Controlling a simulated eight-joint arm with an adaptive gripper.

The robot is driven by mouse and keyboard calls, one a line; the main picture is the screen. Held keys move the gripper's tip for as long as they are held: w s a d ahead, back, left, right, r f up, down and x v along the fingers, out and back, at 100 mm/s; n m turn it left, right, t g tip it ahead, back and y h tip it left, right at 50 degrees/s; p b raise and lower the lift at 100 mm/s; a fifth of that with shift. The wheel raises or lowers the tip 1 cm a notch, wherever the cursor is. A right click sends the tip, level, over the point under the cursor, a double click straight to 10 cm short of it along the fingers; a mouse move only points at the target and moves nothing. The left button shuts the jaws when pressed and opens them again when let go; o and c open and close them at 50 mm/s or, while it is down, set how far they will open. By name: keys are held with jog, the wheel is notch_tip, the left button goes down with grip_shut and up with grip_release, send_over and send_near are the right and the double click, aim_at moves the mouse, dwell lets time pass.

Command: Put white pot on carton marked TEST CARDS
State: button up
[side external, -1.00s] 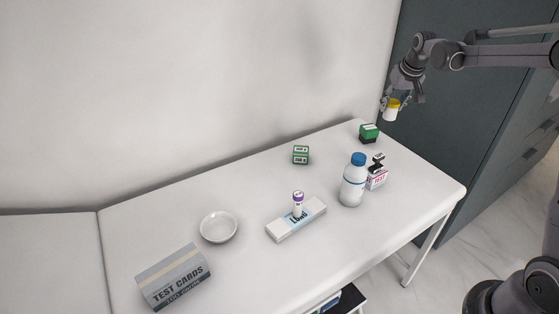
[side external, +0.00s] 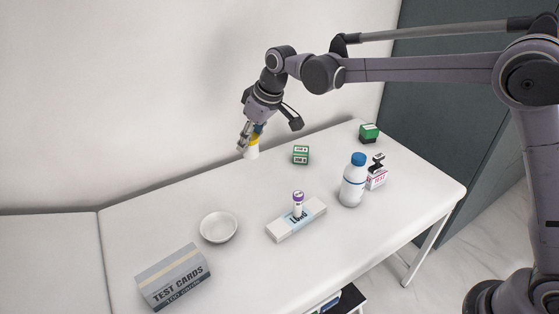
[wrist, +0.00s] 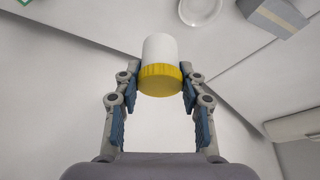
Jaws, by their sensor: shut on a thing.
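The white pot (wrist: 160,47) has a yellow lid and is held between the two fingers of my gripper (wrist: 160,82) in the wrist view. In the side view the pot (side external: 251,153) hangs from my gripper (side external: 249,141) above the back part of the table, lid up. The carton marked TEST CARDS (side external: 174,277) is a grey box with a pale stripe, lying at the front left of the table. Its top is bare. The carton also shows at the upper right of the wrist view (wrist: 284,14). My gripper is well behind and to the right of it.
A white bowl (side external: 219,227) stands between the carton and the middle of the white table (side external: 330,265). A long white box (side external: 283,227) with a purple-capped vial (side external: 298,203), a blue-capped bottle (side external: 353,185) and green boxes (side external: 300,155) stand to the right.

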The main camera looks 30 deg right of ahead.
jog(key=s+a+n+y, duration=0.1)
jog(key=s+a+n, duration=0.15)
jog(key=a, duration=0.55)
jog(key=s+a+n, duration=0.2)
jog(key=s+a, duration=0.2)
jog(key=a, duration=0.4)
jog(key=shift+g, duration=0.4)
jog(key=s+a+f, duration=0.1)
jog(key=a+f, duration=0.3)
jog(key=s+a+f, duration=0.1)
jog(key=a+f, duration=0.2)
jog(key=f, duration=0.1)
jog(key=s+a+f, duration=0.1)
jog(key=a+f, duration=0.3)
jog(key=shift+a, duration=0.35)
send_over(170, 268)
jog(key=shift+f, duration=2)
jog(key=shift+f, duration=0.1)
jog(key=o, duration=1)
